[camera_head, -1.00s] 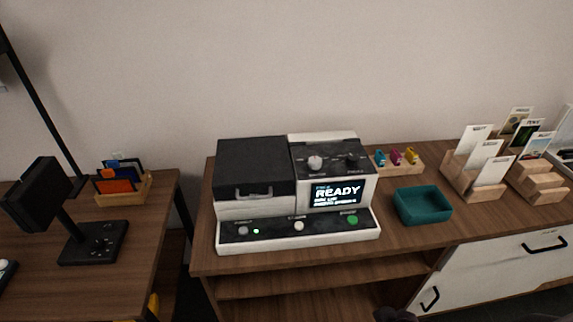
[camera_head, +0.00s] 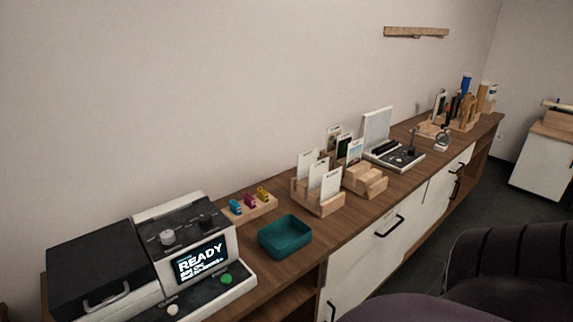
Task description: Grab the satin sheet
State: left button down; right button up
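Several upright cards or sheets stand in a wooden stepped holder (camera_head: 318,201) on the long counter. White sheets (camera_head: 323,181) fill this holder. A second wooden holder (camera_head: 366,181) beside it has darker picture cards (camera_head: 343,147) and a pale one. I cannot tell which of these, if any, is the satin sheet; their labels are too small to read. Neither of my grippers is in view.
A machine with a lit READY screen (camera_head: 201,260) stands at lower left. A teal tray (camera_head: 285,237) and a rack of coloured clips (camera_head: 249,203) are beside it. A dark padded chair (camera_head: 505,262) stands at lower right, in front of the drawers (camera_head: 375,255).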

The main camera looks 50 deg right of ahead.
aim_at(319, 168)
jog(key=z, duration=1.85)
